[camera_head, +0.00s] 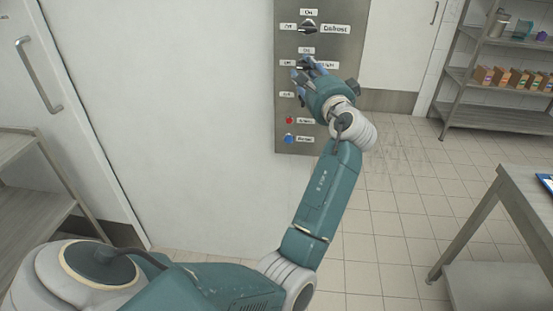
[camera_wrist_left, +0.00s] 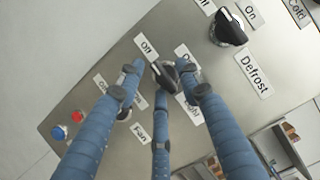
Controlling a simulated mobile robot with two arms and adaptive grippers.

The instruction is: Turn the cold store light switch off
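The control panel (camera_head: 300,105) is a grey metal plate on the white wall. The light switch is a dark rotary knob (camera_wrist_left: 166,77) with "Off" (camera_wrist_left: 146,47), a partly covered "On" and "Light" labels around it. Its pointing direction is unclear because my fingers partly cover it. My left gripper (camera_head: 305,70) is at the panel in the head view, in front of this knob. In the left wrist view its blue fingers (camera_wrist_left: 158,80) are spread around the knob; firm contact cannot be made out. In the head view the knob is mostly hidden. My right gripper is not in view.
The Defrost knob (camera_head: 308,26) sits just above. A partly covered fan switch (camera_wrist_left: 123,113), a red button (camera_head: 290,120) and a blue button (camera_head: 288,139) lie below. A steel table (camera_head: 515,190) and loaded shelves (camera_head: 500,118) stand at the right. The tiled floor between is clear.

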